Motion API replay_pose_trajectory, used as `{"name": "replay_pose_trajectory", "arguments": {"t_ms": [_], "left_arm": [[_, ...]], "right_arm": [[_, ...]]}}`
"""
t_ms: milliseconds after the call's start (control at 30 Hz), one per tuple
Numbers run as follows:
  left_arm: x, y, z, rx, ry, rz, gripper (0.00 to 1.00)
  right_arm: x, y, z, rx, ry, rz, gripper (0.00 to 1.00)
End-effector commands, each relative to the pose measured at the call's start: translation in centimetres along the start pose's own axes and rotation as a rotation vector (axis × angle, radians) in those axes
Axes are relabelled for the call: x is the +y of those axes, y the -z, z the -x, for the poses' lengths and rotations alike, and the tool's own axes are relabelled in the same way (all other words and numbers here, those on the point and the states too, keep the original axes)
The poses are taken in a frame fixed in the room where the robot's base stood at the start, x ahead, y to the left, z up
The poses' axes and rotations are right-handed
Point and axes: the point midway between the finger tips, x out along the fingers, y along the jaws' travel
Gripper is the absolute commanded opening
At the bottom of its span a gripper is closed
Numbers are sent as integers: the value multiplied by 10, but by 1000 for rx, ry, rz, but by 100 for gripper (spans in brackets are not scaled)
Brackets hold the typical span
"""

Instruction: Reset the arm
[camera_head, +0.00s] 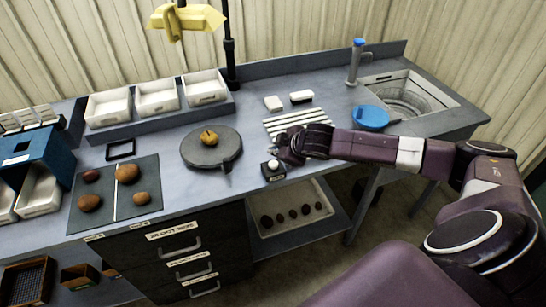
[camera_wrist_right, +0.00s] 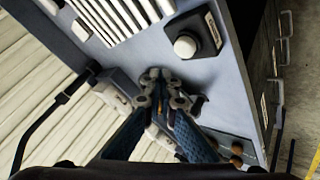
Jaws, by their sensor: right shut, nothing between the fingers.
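My right arm comes in from the right in the head view, dark purple with a white band. My right gripper (camera_head: 284,151) is at the front part of the counter, between the round grey plate and the striped white rack. It is shut and empty. In the right wrist view the fingertips of this gripper (camera_wrist_right: 162,84) come together over the counter. A small black box with a white button (camera_head: 273,165) sits just in front of the gripper; it also shows in the right wrist view (camera_wrist_right: 185,45), apart from the fingers. My left gripper is out of view.
A round grey plate (camera_head: 196,157) holds a potato (camera_head: 209,138). A dark mat (camera_head: 112,216) with several potatoes lies left. White bins (camera_head: 157,97) stand at the back. A blue bowl (camera_head: 370,118) is beside the sink (camera_head: 428,98). A striped rack (camera_head: 297,119) lies behind the gripper.

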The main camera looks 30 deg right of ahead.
Motion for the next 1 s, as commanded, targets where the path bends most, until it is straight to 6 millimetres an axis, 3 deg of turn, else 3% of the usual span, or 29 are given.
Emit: {"name": "replay_pose_trajectory", "arguments": {"t_ms": [33, 200, 767, 867, 967, 1000], "left_arm": [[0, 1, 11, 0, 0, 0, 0], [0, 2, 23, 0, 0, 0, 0], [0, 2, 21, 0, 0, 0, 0], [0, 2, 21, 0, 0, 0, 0], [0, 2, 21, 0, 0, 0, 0], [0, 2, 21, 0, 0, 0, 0]], "right_arm": [[5, 5, 7, 0, 0, 0, 0], [11, 11, 14, 1, -1, 0, 0], [5, 11, 13, 2, 5, 0, 0], [-21, 16, 11, 7, 36, 2, 0], [-77, 27, 13, 16, 100, -2, 0], [-105, 32, 17, 20, 131, -9, 0]]}}
